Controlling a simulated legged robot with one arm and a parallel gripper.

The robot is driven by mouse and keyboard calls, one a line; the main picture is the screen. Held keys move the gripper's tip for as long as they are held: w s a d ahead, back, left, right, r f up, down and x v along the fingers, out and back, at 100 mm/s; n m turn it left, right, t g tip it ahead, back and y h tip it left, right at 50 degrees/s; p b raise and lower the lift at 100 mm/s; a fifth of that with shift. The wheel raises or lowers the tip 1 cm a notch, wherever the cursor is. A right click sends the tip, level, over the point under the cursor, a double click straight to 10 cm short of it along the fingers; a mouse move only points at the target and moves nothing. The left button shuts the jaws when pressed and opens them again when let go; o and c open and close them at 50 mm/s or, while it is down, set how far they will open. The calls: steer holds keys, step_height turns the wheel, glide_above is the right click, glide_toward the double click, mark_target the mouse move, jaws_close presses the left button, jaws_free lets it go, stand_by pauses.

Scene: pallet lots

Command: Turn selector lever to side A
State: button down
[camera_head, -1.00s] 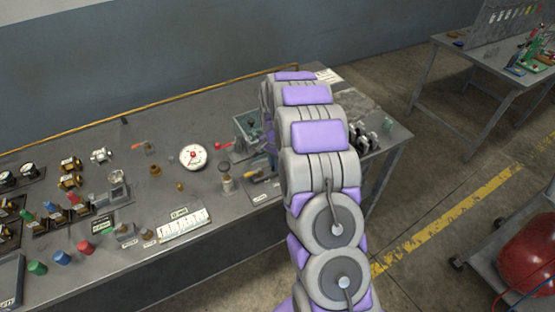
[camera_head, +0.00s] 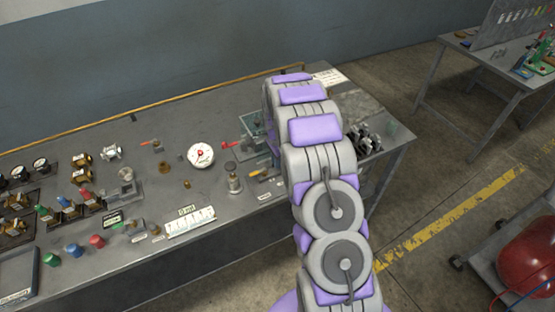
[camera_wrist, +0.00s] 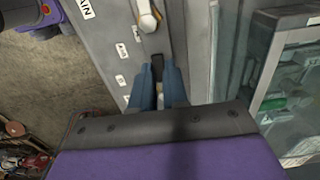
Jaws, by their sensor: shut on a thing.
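In the wrist view my gripper's two blue-grey fingers (camera_wrist: 160,88) are closed around a small dark lever (camera_wrist: 157,62), which I take to be the selector lever. Its tip shows between the fingers; the rest is hidden. Small white labels (camera_wrist: 121,80) lie on the grey bench top to the left of the fingers; their letters are too small to read surely. In the head view my arm hides the gripper and the held lever.
A white-handled lever (camera_wrist: 148,20) sits just beyond the fingers. A glass-sided box (camera_wrist: 290,75) stands close on the right.

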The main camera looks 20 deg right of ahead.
steer(key=c, duration=1.1)
jaws_free()
steer(key=shift+a, duration=0.1)
steer(key=shift+w+r, duration=0.1)
steer(key=shift+r, duration=0.5)
step_height(320, 180, up, 16)
steer(key=shift+r+p, duration=0.1)
steer(key=shift+p, duration=1.05)
